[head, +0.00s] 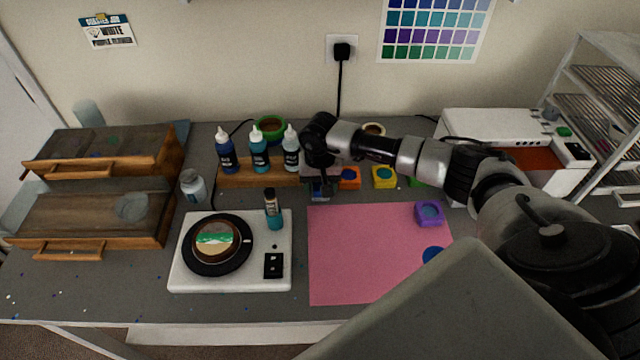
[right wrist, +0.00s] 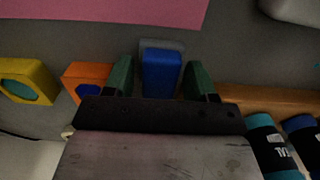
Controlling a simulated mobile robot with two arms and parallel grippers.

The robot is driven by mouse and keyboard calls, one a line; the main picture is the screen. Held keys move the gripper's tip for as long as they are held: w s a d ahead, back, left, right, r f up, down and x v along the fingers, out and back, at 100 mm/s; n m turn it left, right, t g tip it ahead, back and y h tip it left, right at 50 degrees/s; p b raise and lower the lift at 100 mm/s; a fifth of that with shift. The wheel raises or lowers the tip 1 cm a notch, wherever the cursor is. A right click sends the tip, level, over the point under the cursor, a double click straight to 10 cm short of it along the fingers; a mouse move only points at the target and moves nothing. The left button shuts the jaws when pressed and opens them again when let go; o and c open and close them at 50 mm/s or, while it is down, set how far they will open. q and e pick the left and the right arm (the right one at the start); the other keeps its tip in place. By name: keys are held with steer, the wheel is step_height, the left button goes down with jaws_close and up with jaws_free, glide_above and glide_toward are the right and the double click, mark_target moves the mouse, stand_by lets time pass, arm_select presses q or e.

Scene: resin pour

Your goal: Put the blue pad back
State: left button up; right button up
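The blue pad (right wrist: 161,72) is a blue block between the two green fingers of my right gripper (right wrist: 160,78) in the right wrist view. A gap shows beside the left finger and a thin one beside the right, so the gripper looks open around it. The pad is at the grey tabletop, with a paler grey strip at its far edge. In the head view my right gripper (head: 320,190) is just left of the orange pad (head: 349,178), and its wrist hides most of the blue pad. My left gripper is not in view.
A yellow pad (head: 384,177) stands beside the orange one. A purple pad (head: 429,213) and a partly hidden blue disc (head: 433,254) are on the pink mat (head: 350,260). Bottles stand on a wooden rack (head: 240,179) to the left. A white turntable base (head: 190,274) stands in front.

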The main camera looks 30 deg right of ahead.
mark_target(320, 184)
steer(key=shift+r, duration=0.1)
steer(key=shift+r, duration=0.2)
step_height(320, 184, up, 12)
steer(key=b, duration=0.3)
steer(key=shift+f, duration=0.15)
